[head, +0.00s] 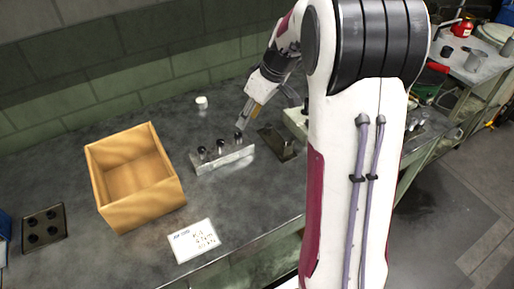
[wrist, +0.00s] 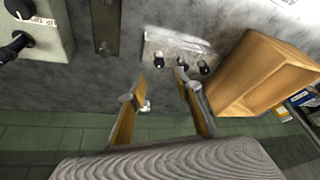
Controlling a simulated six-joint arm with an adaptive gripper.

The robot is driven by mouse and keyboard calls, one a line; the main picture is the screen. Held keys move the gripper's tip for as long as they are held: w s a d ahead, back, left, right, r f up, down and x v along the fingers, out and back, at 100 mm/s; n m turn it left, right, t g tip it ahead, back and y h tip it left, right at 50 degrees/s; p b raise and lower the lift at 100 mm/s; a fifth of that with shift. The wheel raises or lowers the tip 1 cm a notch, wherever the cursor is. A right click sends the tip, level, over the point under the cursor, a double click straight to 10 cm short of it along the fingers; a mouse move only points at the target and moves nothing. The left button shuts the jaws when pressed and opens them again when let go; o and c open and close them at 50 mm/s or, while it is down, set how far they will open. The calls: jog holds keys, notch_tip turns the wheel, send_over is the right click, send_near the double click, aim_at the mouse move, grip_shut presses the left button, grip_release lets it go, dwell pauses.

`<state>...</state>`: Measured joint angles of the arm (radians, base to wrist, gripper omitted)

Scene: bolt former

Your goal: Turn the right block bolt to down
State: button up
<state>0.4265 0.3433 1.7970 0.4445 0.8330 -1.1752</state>
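A grey metal block (head: 224,159) stands on the dark bench with three black-topped bolts in a row. The right block bolt (head: 239,138) is at the end nearest my gripper (head: 243,121). In the wrist view the block (wrist: 190,43) appears turned around, so this bolt (wrist: 158,60) is the leftmost one. My gripper (wrist: 160,78) is open, with its two yellow-padded fingers apart and the right bolt showing between and beyond the tips. The fingers appear just above the bolt; contact cannot be told. The bolt's exact turn is too small to read.
An open wooden box (head: 140,205) stands left of the block. A dark plate (head: 278,144) lies close on the right, beside a pale machine (head: 296,123). A white cup (head: 201,102) is behind. A written card (head: 194,241) lies in front. A dark holed tray (head: 44,229) is far left.

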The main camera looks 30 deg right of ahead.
jog(key=s+a+r+m, duration=0.1)
jog(key=s+a+m, duration=0.1)
jog(key=s, duration=0.4)
jog(key=s+a+m+g+h, duration=0.1)
jog(key=s+a+m, duration=0.2)
jog(key=s, duration=0.4)
jog(key=shift+s+r+m+g, duration=0.2)
jog(key=shift+r+m+g, duration=0.15)
jog(key=shift+m, duration=0.35)
jog(key=shift+a, duration=0.1)
dwell(0.3)
jog(key=w+d+f+n+t, duration=0.1)
jog(key=w+d+n, duration=0.1)
jog(key=w, duration=0.4)
jog(key=w+d+n+t+y, duration=0.1)
jog(key=w+d+n, duration=0.2)
jog(key=w+n, duration=0.2)
jog(key=shift+w+f, duration=0.35)
jog(key=shift+w, duration=0.9)
